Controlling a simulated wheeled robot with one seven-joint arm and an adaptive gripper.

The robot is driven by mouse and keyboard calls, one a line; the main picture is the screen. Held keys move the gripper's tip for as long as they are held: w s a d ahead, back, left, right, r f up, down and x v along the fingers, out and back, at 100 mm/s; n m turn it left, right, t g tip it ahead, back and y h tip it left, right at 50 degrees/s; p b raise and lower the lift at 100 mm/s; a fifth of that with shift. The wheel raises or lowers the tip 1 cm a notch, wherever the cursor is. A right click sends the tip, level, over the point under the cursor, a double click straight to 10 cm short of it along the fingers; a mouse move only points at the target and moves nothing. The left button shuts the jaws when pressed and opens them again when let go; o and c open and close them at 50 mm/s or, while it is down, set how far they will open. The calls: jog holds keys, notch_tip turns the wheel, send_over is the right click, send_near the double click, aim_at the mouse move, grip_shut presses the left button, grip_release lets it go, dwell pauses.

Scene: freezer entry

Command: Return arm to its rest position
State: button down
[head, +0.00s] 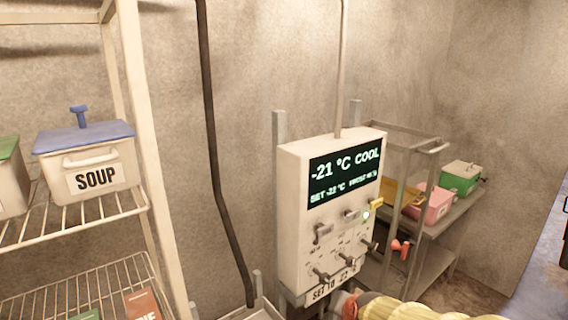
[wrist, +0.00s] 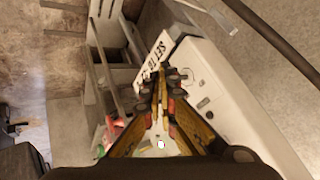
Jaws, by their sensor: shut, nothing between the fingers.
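My gripper (wrist: 161,76) is shut and empty in the wrist view, its yellow fingers meeting at the tips. It is near the white control box (wrist: 228,100), seen at an angle, with the "SET TO" label beside the tips. I cannot tell whether the tips touch it. In the head view the control box (head: 293,195) stands on metal posts. Its display (head: 344,176) reads -21 °C COOL, with a smaller SET -22 °C line. Part of my arm (head: 415,310) shows at the bottom edge; the fingertips are not clear there.
A wire rack (head: 70,222) on the left holds a SOUP container (head: 97,158) with a blue lid. A metal cart (head: 432,232) on the right carries a pink box (head: 433,207) and a green box (head: 461,180). A dark pipe (head: 212,130) runs down the wall.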

jog(key=s+d+r+n+g+b, duration=0.1)
jog(key=s+d+r+n+b, duration=0.1)
jog(key=s, duration=1.2)
jog(key=s+d+r+n+g+b, duration=0.1)
jog(key=s+r+n+g+b, duration=0.1)
jog(key=s, duration=1.2)
jog(key=shift+d+r+n+h+b, duration=0.4)
jog(key=shift+r+n+b, duration=0.25)
jog(key=shift+r+n, duration=0.3)
jog(key=shift+w, duration=0.1)
